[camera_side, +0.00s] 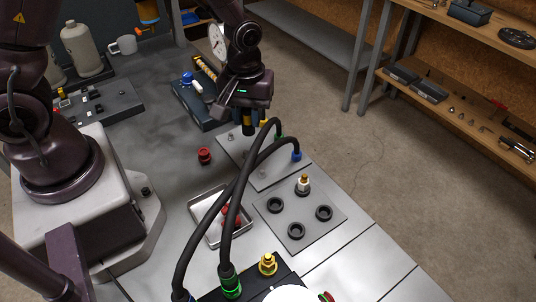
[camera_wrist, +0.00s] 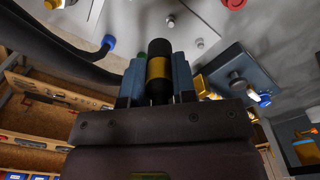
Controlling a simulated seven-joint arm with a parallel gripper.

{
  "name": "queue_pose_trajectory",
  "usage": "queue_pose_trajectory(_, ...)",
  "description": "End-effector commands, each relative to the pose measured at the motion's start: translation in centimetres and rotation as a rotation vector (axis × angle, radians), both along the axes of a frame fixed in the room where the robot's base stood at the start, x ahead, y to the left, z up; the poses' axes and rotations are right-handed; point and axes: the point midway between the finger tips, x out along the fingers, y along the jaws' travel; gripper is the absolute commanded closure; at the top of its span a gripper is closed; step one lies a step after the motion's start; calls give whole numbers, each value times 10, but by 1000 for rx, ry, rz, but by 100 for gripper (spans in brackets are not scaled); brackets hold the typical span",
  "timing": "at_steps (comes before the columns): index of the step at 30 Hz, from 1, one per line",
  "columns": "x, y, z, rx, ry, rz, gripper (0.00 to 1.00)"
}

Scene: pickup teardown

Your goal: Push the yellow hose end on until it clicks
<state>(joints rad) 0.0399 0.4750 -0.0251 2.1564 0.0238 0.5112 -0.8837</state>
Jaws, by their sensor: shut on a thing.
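My gripper (camera_wrist: 157,80) is shut on the yellow hose end (camera_wrist: 158,68), a black cylinder with a yellow band between two blue-grey fingers. In the side view my gripper (camera_side: 248,124) is low over the far part of a grey plate (camera_side: 236,148). The held end's tip is not clear there, so I cannot tell whether it touches a fitting. Bare metal fittings (camera_wrist: 170,20) stand on the plate. A green hose end (camera_side: 279,137) and a blue hose end (camera_side: 297,155) sit at the plate's right side with black hoses arching from them.
A second plate (camera_side: 330,200) holds black rings and a brass-topped fitting (camera_side: 303,184). A metal tray (camera_side: 198,206) with red parts and a red cap (camera_side: 204,155) lie left of it. The black hoses (camera_side: 232,205) cross the near side.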

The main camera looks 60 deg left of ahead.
Motion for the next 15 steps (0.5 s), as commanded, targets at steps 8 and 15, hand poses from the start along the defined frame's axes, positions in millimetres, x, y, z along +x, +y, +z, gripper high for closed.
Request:
queue_pose_trajectory(8,-5,82,-13,0,0,237,100)
queue_pose_trajectory(15,-1,91,-25,0,1,248,100)
